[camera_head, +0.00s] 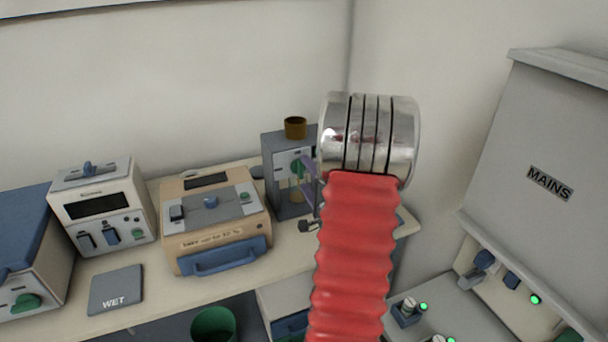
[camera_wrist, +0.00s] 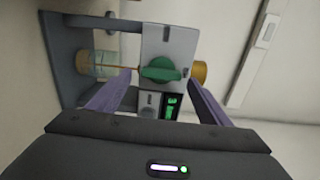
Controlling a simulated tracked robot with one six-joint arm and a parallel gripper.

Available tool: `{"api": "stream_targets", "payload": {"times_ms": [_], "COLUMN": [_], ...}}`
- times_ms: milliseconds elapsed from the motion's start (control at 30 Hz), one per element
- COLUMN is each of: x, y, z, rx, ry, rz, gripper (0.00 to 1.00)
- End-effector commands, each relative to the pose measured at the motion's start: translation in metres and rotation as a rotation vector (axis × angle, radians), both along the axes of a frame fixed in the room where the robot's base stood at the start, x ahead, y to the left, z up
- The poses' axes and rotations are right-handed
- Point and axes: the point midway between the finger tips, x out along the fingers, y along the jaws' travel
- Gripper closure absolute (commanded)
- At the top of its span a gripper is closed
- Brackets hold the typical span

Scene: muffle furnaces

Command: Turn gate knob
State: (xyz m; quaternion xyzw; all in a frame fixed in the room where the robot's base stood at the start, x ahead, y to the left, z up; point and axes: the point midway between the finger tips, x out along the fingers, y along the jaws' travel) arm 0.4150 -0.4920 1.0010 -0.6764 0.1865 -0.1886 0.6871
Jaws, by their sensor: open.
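A green knob (camera_wrist: 162,69) sits on the light face plate of a grey stand (camera_wrist: 62,55) in the wrist view, which shows the stand turned on its side. In the head view the green knob (camera_head: 297,166) is on the stand (camera_head: 274,150) at the back of the bench, partly behind my arm. My gripper (camera_wrist: 160,77) has its two purple fingers apart, one to each side of the knob in the picture. No object is held between them. I cannot tell whether the fingers touch the knob. In the head view my red sleeve hides most of the gripper.
A brown cup (camera_head: 295,127) stands on top of the stand. A beige box with a blue handle (camera_head: 225,257) and a white meter (camera_head: 104,206) are to the left. A grey MAINS cabinet (camera_head: 545,150) is at the right. A green bin (camera_head: 213,325) is below the bench.

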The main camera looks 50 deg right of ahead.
Motion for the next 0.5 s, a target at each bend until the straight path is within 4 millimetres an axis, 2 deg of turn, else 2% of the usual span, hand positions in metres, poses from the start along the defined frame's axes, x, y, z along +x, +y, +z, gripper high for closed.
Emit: {"api": "stream_targets", "payload": {"times_ms": [500], "x": [-0.077], "y": [0.046], "z": [-0.001], "rx": [0.001], "ry": [0.0], "rz": [-0.003], "gripper": [0.28]}}
